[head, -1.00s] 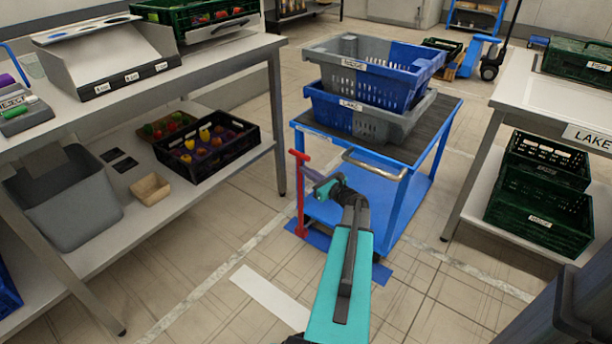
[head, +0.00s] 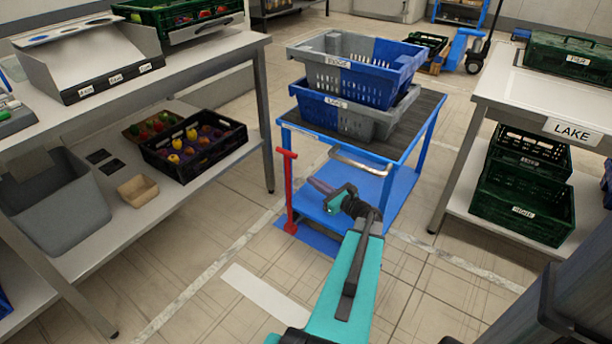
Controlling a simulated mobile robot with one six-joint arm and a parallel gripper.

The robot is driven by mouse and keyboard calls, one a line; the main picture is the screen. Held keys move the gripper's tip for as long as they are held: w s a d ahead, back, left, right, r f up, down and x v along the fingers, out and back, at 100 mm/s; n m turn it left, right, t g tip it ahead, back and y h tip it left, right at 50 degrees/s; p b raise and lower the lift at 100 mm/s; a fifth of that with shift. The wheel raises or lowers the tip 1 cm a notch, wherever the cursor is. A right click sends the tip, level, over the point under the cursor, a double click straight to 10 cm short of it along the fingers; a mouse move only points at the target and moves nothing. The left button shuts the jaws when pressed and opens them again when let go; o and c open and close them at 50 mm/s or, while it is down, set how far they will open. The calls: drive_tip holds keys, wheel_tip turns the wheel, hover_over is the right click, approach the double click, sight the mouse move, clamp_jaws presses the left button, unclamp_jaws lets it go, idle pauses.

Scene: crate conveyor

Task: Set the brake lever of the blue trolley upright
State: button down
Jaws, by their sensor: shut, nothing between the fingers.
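The blue trolley (head: 287,142) stands in the middle of the head view, with a dark top and a blue lower shelf. Its red brake lever (head: 289,190) rises at the near left corner, with a T-shaped handle at the top. The lever looks upright, its foot by a blue patch on the floor. My gripper (head: 314,184) is shut and empty, a little right of the lever and in front of the trolley's lower shelf. A gap shows between its fingers and the lever.
Two stacked blue and grey crates (head: 352,93) stand on the trolley. A shelved table (head: 262,100) is at left, holding crates and a grey bin. A white table labelled LAKE (head: 530,98) is at right, with green crates below. Floor in front is clear.

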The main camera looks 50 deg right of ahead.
drive_tip(key=shift+s+a, duration=0.2)
drive_tip(key=shift+s, duration=0.6)
drive_tip(key=shift+s+a, duration=0.15)
drive_tip(key=shift+s, duration=0.65)
